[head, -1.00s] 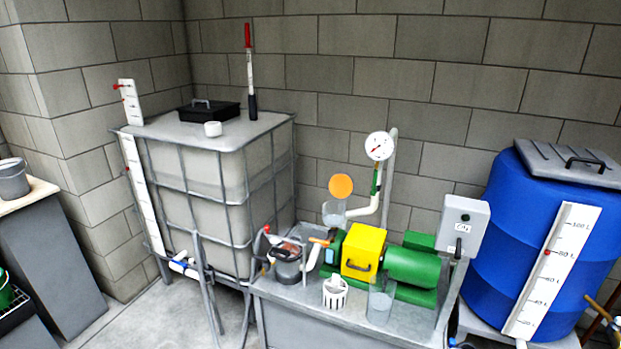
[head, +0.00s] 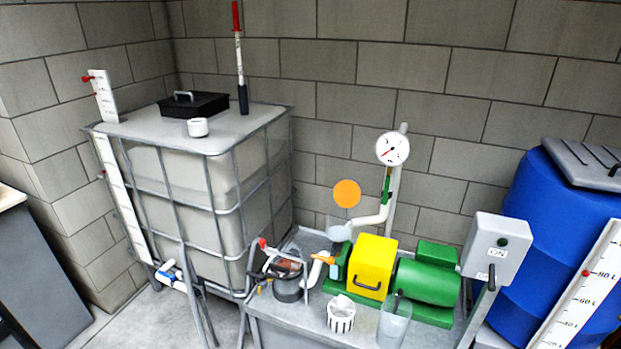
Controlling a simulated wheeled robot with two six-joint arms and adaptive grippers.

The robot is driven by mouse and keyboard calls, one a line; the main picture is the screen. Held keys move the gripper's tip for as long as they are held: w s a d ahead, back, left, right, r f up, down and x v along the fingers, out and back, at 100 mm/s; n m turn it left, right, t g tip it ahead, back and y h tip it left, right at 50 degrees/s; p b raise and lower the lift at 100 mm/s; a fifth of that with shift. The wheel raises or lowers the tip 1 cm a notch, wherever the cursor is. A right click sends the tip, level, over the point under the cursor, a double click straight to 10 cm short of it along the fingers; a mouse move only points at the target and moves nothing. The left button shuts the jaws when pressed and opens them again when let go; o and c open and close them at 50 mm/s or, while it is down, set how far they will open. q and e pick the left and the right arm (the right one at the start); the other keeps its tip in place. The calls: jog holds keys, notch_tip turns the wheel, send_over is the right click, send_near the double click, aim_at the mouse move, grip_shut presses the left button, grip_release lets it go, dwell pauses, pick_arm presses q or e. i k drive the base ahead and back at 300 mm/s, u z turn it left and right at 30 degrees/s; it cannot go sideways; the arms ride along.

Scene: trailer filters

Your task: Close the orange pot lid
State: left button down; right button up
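The orange lid (head: 347,193) is a round disc that stands upright, its face toward me. It is above a small clear pot (head: 339,230) behind the yellow pump cover, at the bend of a white pipe. The pot's top looks uncovered. How the lid joins the pot is too small to tell. Neither of my grippers shows in the head view.
A yellow cover (head: 371,266) and green motor (head: 428,285) sit on the grey bench (head: 270,322), with a white basket (head: 341,314), clear jug (head: 394,322) and dark pot (head: 287,282) in front. A caged tank (head: 182,185) stands left, a blue barrel (head: 530,210) right.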

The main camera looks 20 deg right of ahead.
aim_at(347, 193)
jog(key=z, duration=0.05)
jog(key=i, duration=0.55)
jog(key=z, duration=0.8)
jog(key=i, duration=0.45)
jog(key=z, duration=0.55)
